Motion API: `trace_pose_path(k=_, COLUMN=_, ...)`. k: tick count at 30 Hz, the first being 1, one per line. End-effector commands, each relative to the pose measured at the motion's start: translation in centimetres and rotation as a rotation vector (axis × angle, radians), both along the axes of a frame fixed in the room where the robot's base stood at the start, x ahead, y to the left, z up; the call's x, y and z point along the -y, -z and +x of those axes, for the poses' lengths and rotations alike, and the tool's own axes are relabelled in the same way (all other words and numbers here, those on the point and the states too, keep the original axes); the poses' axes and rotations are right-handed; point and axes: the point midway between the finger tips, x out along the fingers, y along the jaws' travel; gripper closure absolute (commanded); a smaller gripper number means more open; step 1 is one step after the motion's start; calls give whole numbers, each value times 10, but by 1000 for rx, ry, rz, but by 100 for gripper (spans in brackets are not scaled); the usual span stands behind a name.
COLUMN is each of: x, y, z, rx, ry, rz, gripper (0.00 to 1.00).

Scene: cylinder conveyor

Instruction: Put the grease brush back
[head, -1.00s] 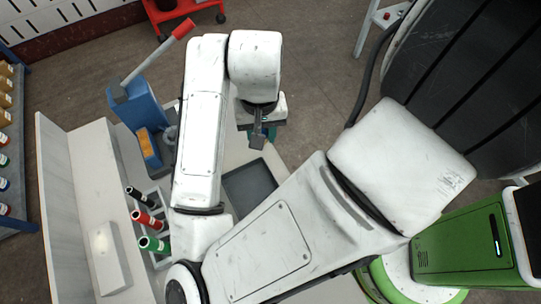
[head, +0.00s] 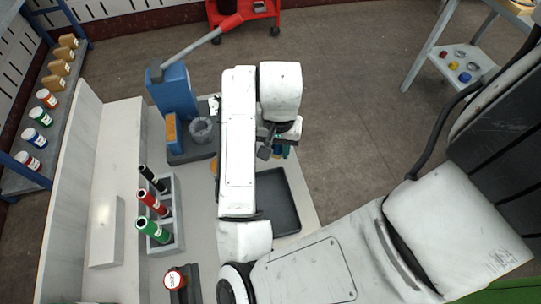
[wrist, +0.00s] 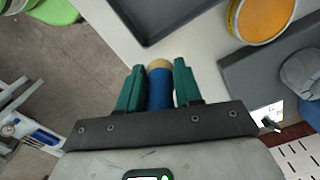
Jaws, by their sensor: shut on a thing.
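My gripper (wrist: 158,80) has green fingers and is shut on a blue thing with a tan end (wrist: 160,88), which looks like the grease brush. The tan end points away from the wrist, and most of the handle is hidden between the fingers. In the head view my gripper (head: 282,150) hangs at the bench's right edge, beyond the dark tray. A round tin with orange-yellow content (wrist: 266,16) stands at the upper right of the wrist view. In the head view my arm hides most of it.
The dark tray (head: 280,222) lies empty. A grey rack (head: 176,222) holds black, red and green cylinders. A blue lever press (head: 174,92) stands at the back, a grey cup (head: 202,130) beside it. Open floor lies right.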

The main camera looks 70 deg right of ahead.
Motion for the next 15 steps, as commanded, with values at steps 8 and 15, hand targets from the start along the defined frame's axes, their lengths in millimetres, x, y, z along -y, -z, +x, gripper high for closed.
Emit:
trace_pose_path(k=8, x=6, y=21, z=17, rx=0, ry=1, rz=1, gripper=100)
trace_pose_path(k=15, x=7, y=48, z=21, rx=-2, ry=-1, rz=1, gripper=100)
